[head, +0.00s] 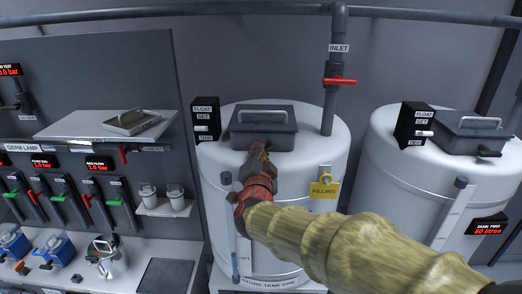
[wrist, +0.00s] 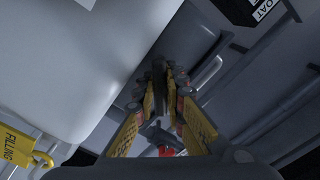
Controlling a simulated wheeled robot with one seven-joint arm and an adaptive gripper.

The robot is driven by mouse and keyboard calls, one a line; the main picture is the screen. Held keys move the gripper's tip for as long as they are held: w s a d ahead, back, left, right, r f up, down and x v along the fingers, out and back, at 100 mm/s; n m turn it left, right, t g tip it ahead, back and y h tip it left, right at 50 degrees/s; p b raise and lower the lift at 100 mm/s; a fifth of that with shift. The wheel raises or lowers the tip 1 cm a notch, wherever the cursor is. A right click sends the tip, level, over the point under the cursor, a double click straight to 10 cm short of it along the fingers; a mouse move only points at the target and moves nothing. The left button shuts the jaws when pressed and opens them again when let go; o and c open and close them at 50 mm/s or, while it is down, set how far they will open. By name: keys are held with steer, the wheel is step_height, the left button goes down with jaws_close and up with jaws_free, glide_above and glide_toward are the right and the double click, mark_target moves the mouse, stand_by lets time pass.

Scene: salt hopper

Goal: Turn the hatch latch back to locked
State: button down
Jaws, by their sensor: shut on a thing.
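The grey hatch (head: 250,125) with its bar handle sits on top of store tank one (head: 220,160), in the middle of the head view. My gripper (head: 260,148) is at the hatch's front edge. In the wrist view my gripper (wrist: 163,82) has its two yellow-and-red fingers closed around a dark narrow piece, the hatch latch (wrist: 158,70). In the head view the fingers hide the latch, so its turn angle is hard to read. The hatch handle (wrist: 207,72) shows just right of the fingers in the wrist view. The hatch lid looks down.
An inlet pipe (head: 328,108) with a red valve lever (head: 340,81) rises behind the hatch. A float box (head: 206,120) stands left of it. A yellow FILLING tag (head: 325,188) hangs on the tank front. Tank two (head: 380,165) stands to the right, a panel and shelves to the left.

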steer(key=shift+f+b, duration=0.1)
steer(key=shift+b, duration=0.35)
steer(key=m+b, duration=0.2)
steer(key=b, duration=0.2)
steer(key=shift+f+m, duration=0.15)
steer(key=shift+m, duration=0.25)
steer(key=m+b, duration=0.4)
steer(key=b, duration=0.1)
steer(key=shift+r+m, duration=0.2)
steer(key=shift+m, duration=0.2)
steer(key=c, duration=2.1)
jaws_free()
steer(key=shift+r, duration=0.1)
